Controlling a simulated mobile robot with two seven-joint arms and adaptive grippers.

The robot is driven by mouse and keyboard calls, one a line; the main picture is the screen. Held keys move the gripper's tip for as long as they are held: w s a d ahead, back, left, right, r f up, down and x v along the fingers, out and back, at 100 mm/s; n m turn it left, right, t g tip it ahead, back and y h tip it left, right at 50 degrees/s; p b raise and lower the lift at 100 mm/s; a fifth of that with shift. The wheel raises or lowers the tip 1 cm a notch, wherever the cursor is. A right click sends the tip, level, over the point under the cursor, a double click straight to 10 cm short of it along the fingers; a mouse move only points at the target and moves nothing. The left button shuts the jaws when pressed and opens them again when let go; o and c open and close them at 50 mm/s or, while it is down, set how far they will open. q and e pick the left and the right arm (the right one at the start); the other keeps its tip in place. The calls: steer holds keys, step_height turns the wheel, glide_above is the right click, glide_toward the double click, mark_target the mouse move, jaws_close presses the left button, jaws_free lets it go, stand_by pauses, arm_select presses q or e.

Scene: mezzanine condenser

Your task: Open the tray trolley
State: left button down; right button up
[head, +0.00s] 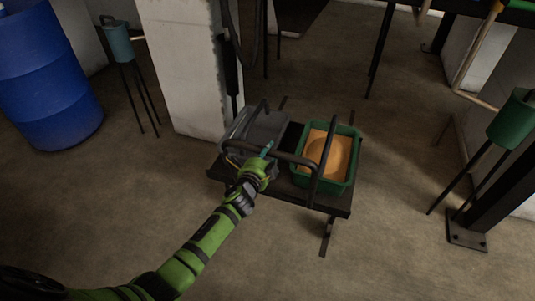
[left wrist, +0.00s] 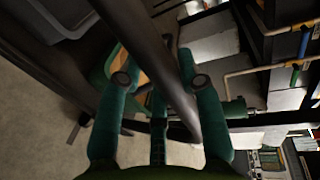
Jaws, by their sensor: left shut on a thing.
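The tray trolley (head: 337,207) is a low dark cart in the middle of the head view. It bears a green tray (head: 322,186) with an orange inside at right and a grey tray (head: 268,125) at left. A dark tubular handle (head: 294,158) runs across its near side. My left gripper (head: 267,151) is shut on the handle, in front of the grey tray. In the left wrist view the dark bar (left wrist: 150,42) passes between the green fingers (left wrist: 168,85). My right gripper is not in view.
A white pillar (head: 178,70) stands just behind the trolley at left. A blue barrel (head: 45,80) stands at far left, near a teal stand (head: 118,42). A green-topped stand (head: 510,120) and dark post base (head: 466,236) are at right. The floor in front is clear.

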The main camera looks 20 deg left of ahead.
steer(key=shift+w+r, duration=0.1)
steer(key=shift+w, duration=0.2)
arm_select(q)
steer(key=c, duration=0.8)
jaws_free()
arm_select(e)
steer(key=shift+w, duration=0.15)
arm_select(q)
steer(key=shift+s, duration=0.2)
steer(key=s+r, duration=0.2)
steer(key=s, duration=0.9)
steer(key=shift+s+a+r, duration=0.15)
steer(key=shift+s+a, duration=0.05)
steer(key=shift+a, duration=0.05)
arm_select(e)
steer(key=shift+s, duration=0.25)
